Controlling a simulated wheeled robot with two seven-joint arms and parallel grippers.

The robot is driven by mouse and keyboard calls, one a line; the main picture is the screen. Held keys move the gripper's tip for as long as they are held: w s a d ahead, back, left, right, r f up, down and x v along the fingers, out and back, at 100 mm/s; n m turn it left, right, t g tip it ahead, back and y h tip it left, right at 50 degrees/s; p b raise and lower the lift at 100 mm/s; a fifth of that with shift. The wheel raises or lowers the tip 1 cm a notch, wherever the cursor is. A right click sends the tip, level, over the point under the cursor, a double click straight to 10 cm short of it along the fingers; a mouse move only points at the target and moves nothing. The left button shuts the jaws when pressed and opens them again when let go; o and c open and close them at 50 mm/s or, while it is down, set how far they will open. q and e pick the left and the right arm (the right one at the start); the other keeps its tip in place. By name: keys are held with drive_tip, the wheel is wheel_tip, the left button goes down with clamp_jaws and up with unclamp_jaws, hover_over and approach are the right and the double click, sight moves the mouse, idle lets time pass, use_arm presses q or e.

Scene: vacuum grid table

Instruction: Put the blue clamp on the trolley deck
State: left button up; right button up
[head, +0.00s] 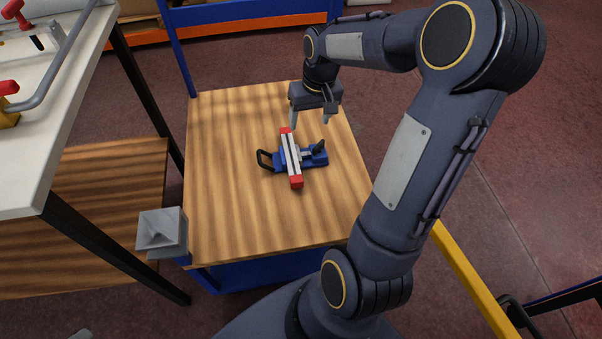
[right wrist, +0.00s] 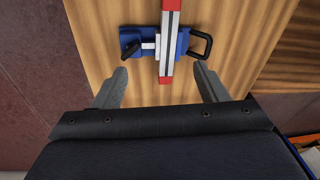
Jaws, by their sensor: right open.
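The blue clamp (head: 312,156) lies on the wooden trolley deck (head: 225,200), near its middle. It has a blue body, a black loop handle and a pale bar with red ends. In the right wrist view the blue clamp (right wrist: 182,42) lies just beyond the fingertips, with bare deck (right wrist: 240,90) around it. My right gripper (head: 311,122) is open and empty above the deck, behind the clamp and apart from it. Its two fingers also show spread in the right wrist view (right wrist: 163,80). My left gripper is not in view.
A white-topped table (head: 40,165) with black legs stands at the left, with red-handled tools on it. A wooden lower shelf (head: 110,190) shows beneath it. Blue posts rise at the trolley's back.

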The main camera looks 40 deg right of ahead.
drive_tip(key=s+a+r+n+t+y, duration=0.1)
drive_tip(key=s+a+r+t, duration=0.1)
drive_tip(key=s+a, duration=0.6)
drive_tip(key=s+a+r+n+t+y, duration=0.1)
drive_tip(key=s+a+r+t+y, duration=0.1)
drive_tip(key=s+a, duration=0.7)
drive_tip(key=shift+a+r+n, duration=0.3)
drive_tip(key=shift+a+r, duration=0.35)
drive_tip(key=shift+r, duration=0.25)
drive_tip(key=shift+s+r, duration=0.1)
wheel_tip(320, 180, up, 23)
drive_tip(key=p, duration=2.3)
drive_tip(key=shift+r, duration=0.15)
